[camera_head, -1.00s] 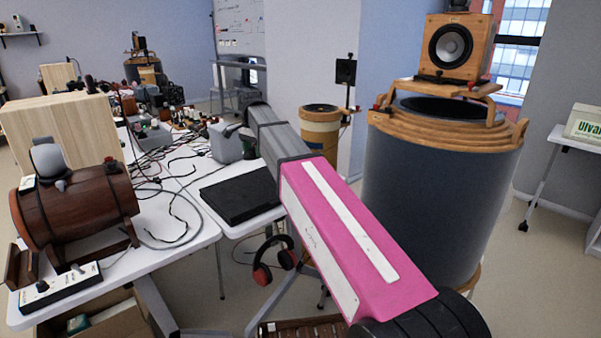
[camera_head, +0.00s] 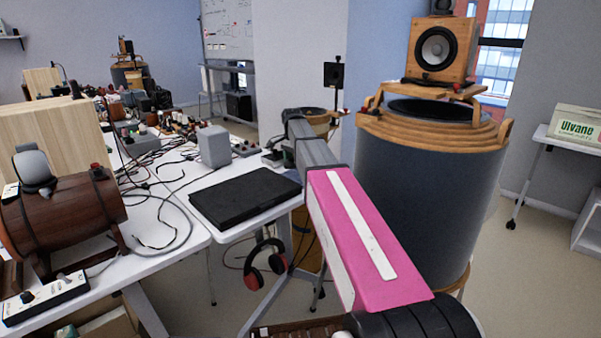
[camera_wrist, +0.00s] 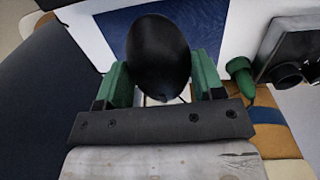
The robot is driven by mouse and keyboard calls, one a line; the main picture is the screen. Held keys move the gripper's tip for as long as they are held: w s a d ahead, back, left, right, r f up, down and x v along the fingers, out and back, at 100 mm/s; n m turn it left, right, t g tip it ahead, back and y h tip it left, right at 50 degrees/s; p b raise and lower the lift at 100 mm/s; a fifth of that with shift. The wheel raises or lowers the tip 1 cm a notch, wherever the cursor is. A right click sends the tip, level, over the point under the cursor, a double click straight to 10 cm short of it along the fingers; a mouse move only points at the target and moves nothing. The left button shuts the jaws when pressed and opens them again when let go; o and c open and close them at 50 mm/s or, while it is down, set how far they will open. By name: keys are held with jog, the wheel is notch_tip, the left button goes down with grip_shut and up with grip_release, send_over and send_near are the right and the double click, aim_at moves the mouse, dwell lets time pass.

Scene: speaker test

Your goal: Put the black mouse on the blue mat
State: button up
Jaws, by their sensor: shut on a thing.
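My gripper (camera_wrist: 160,72) shows in the wrist view with its two green fingers shut on the black mouse (camera_wrist: 157,45), one on each side. The mouse is dark, rounded and glossy. The blue mat (camera_wrist: 209,24) lies behind and below the mouse in this view, on a white surface, and the mouse covers its middle. I cannot tell whether the mouse touches the mat. In the head view my arm reaches away over the right side of the table, and the mouse cannot be made out there.
A flat black case (camera_head: 243,197) lies on the white table, left of my arm. A grey box (camera_head: 213,146) and tangled cables are beyond it. A large dark drum (camera_head: 425,205) bearing a wooden speaker (camera_head: 437,50) stands close on the right.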

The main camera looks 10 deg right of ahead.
jog(key=w+d+f, duration=0.2)
jog(key=d, duration=0.1)
jog(key=shift+d+f, duration=0.1)
jog(key=shift+s+f, duration=0.1)
jog(key=shift+f, duration=1.9)
jog(key=shift+f, duration=0.15)
jog(key=o, duration=1.4)
jog(key=r, duration=1.2)
jog(key=shift+w+r, duration=0.2)
